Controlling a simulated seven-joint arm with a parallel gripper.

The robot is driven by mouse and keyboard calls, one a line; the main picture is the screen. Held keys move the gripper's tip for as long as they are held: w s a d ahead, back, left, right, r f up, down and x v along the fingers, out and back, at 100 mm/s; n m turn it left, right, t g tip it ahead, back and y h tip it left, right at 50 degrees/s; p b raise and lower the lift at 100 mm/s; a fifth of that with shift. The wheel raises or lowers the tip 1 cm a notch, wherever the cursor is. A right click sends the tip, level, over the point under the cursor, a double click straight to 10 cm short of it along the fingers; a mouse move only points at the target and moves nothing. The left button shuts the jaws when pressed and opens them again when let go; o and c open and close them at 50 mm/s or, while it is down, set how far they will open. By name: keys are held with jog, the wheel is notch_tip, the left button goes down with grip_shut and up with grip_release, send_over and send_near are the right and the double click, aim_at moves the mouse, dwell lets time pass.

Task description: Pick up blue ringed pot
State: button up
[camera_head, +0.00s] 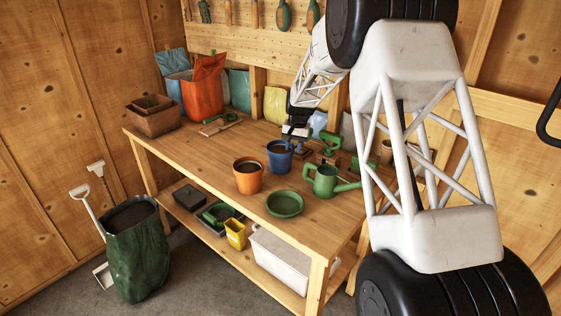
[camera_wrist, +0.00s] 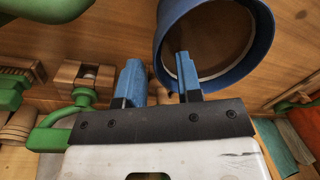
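The blue pot (camera_head: 279,160) stands upright on the workbench, right of an orange pot, with dark soil inside. My gripper (camera_head: 297,146) is just behind and above it in the head view. In the wrist view, the blue pot (camera_wrist: 262,52) is at the top right, seen into its mouth. My gripper (camera_wrist: 158,75) has its two blue fingertips spread apart with nothing clamped between them. The right fingertip overlaps the pot's mouth and the left one lies outside the rim. I cannot tell whether the fingers touch the pot.
An orange pot (camera_head: 248,178) stands close on the left. A green saucer (camera_head: 285,204) lies in front, and a green watering can (camera_head: 324,182) stands at the right. The bench's front left (camera_head: 190,150) is clear.

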jog(key=shift+f, duration=0.4)
grip_shut()
dwell(0.4)
